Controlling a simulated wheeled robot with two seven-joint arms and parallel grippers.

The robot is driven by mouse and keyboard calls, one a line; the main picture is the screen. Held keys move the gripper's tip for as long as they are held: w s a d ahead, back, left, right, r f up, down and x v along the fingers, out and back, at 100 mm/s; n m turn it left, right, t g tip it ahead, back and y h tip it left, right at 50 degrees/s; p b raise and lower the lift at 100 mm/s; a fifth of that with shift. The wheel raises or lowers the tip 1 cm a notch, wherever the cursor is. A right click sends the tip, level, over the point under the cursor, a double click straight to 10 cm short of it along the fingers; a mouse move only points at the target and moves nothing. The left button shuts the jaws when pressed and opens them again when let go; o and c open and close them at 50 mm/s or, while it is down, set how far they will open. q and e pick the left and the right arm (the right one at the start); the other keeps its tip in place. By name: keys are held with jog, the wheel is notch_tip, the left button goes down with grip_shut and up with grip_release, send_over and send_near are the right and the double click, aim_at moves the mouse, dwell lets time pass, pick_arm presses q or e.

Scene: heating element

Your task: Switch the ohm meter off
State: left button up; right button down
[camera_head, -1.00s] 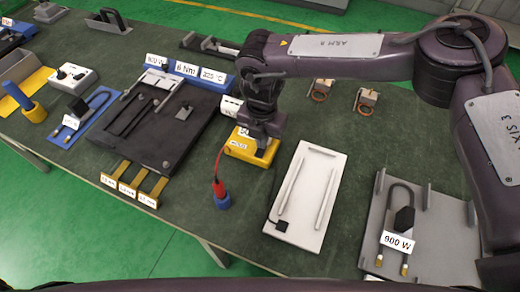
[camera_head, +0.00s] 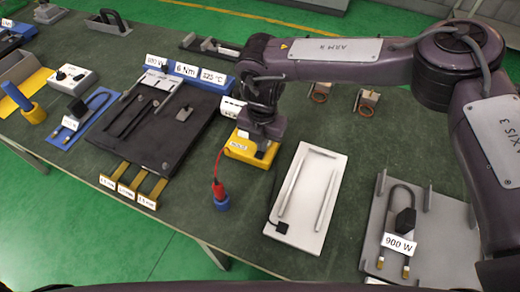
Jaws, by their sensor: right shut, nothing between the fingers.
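The ohm meter is the yellow box (camera_head: 243,153) near the middle of the table, with a label on its front face. My left gripper is not in view.
A white tray (camera_head: 290,231) with two bars lies right of the meter. A grey plate holds a 900 W heating element (camera_head: 404,225) at the right. A black fixture board (camera_head: 125,152) lies left, with blue label blocks behind it.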

jog(key=shift+r+p, duration=2)
jog(key=shift+r, duration=1.4)
jog(key=shift+f, duration=0.1)
